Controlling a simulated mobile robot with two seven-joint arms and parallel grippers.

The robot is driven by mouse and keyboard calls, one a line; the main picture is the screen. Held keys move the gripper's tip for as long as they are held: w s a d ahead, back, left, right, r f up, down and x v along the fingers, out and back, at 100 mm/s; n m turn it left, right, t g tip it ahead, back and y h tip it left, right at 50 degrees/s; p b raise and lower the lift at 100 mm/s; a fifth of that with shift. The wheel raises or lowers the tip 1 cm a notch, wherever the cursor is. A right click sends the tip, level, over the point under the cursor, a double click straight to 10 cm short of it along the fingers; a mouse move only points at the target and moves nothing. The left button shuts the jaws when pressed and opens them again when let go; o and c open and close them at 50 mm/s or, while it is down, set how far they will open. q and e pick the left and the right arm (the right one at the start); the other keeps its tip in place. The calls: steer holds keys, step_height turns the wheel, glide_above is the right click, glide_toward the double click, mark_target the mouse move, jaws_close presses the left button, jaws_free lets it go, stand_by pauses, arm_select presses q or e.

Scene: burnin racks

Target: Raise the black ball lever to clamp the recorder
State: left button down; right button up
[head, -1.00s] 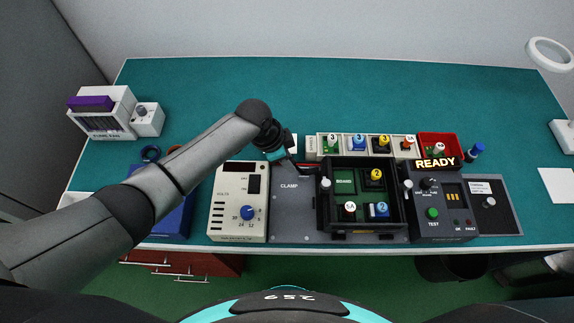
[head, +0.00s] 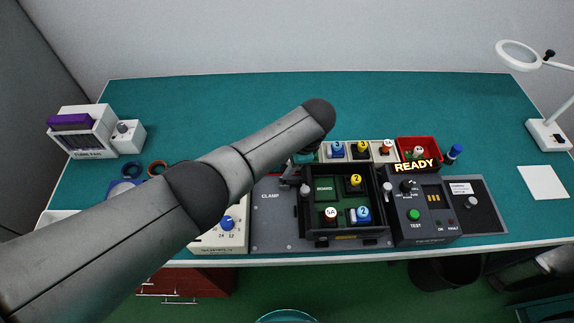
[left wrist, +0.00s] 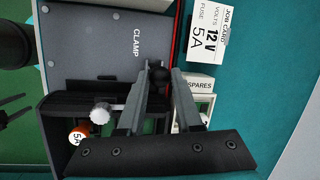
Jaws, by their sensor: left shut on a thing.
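My left gripper (head: 291,180) reaches down at the top left corner of a black open box (head: 345,232), which I take to be the recorder. In the left wrist view its two fingers (left wrist: 163,90) are closed around the black ball (left wrist: 158,75) of the lever. The lever's arm is mostly hidden by the fingers. The grey plate marked CLAMP (head: 272,225) lies left of the box and also shows in the left wrist view (left wrist: 100,45).
A pale knob (head: 305,190) stands on the box's left side, close to my gripper. The spares tray (head: 376,152) and red bin (head: 418,143) are behind the box. The tester (head: 425,215) is on its right. The back of the teal bench (head: 220,105) is clear.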

stand_by(0.4)
arm_select(q)
steer(key=c, duration=0.6)
jaws_free()
steer(key=p+v, duration=0.2)
steer(key=v, duration=1.3)
steer(key=shift+d+r, duration=0.1)
steer(key=shift+d, duration=0.05)
